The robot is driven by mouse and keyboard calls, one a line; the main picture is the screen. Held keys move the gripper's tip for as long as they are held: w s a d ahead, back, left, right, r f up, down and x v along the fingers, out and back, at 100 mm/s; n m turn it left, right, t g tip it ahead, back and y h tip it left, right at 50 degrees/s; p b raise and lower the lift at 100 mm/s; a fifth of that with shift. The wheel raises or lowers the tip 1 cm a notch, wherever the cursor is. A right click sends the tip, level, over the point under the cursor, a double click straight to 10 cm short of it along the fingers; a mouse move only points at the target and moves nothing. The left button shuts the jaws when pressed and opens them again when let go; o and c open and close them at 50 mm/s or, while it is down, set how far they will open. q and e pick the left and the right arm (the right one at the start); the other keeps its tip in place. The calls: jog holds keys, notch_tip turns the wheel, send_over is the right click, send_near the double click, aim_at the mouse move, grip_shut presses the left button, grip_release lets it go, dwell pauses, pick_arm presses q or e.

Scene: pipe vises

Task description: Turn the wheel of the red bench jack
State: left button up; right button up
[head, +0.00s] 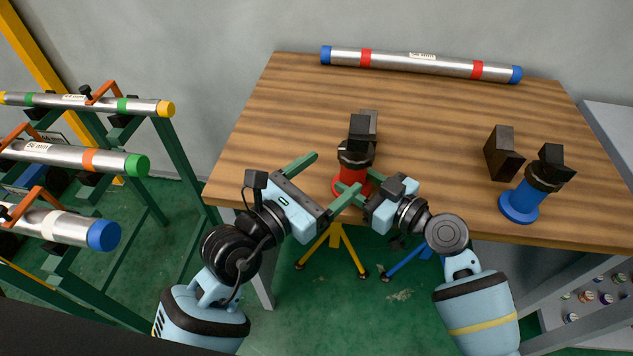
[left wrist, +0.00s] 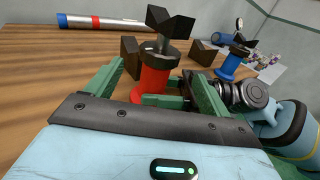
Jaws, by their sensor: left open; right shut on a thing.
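The red bench jack (head: 338,187) stands at the table's front edge, with a black wheel (head: 354,157) around its neck and a black V-shaped head on top. It also shows upright in the left wrist view (left wrist: 152,76). My left gripper (head: 322,182) is open, its green fingers spread at the jack's near side. In the left wrist view the jack appears ahead, between those fingers, below the wheel. My right gripper (head: 354,190) comes from the right and is shut on the red bench jack low on its body; the exact contact is partly hidden.
A blue bench jack (head: 519,206) and a black block (head: 503,153) stand at the right of the wooden table (head: 430,120). Another dark block (head: 368,121) is behind the red jack. A steel pipe (head: 420,63) lies at the back. A pipe rack (head: 180,160) stands left.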

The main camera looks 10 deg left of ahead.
pick_arm(q)
jog(key=shift+v, duration=1.15)
